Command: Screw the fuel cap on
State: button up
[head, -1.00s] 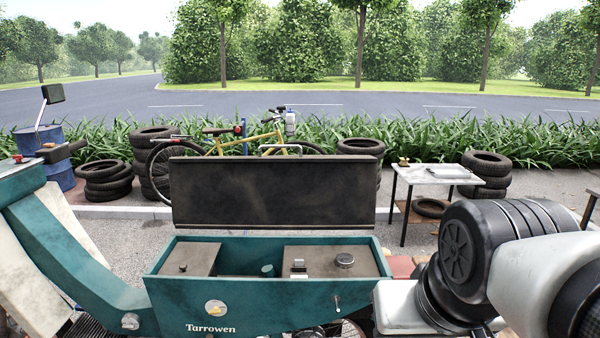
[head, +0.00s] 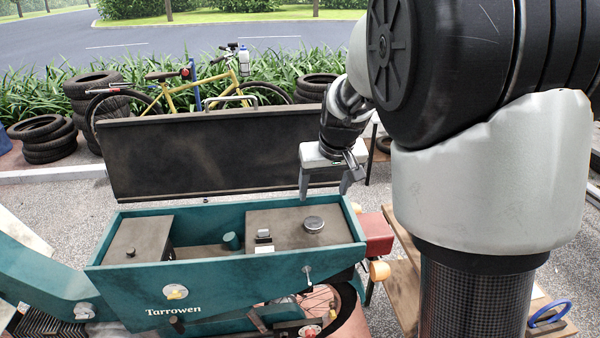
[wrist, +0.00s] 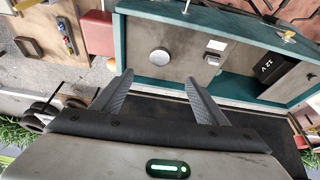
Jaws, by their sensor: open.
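The round metal fuel cap (head: 314,224) sits on the flat brown-grey tank top (head: 275,238) at the right of the open teal compartment. I cannot tell whether it is tight on its neck. In the wrist view the fuel cap (wrist: 159,56) lies just beyond the fingertips, roughly between them. My gripper (head: 325,190) is open and empty, pointing down. It is above the tank and apart from the cap. In the wrist view my gripper (wrist: 160,78) shows two spread fingers with nothing between them.
The dark raised lid (head: 205,155) stands behind the teal compartment (head: 190,278). A small latch-like fitting (head: 264,240) is left of the cap. A black 12 V box (wrist: 275,68) sits inside the compartment in the wrist view. A red box (head: 376,235) is to the right.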

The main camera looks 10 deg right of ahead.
aim_at(313, 224)
jog(key=x, duration=1.7)
jog(key=shift+s+f, duration=0.15)
jog(key=shift+c, duration=0.2)
jog(key=c, duration=1.2)
jog(key=shift+a+m+p, duration=0.15)
jog(key=shift+m+p, duration=0.35)
jog(key=shift+p, duration=0.45)
jog(key=shift+a+m+h, duration=0.15)
jog(key=shift+m+h, duration=0.35)
jog(key=shift+m, duration=0.3)
jog(key=c, duration=0.4)
jog(key=shift+m, duration=0.3)
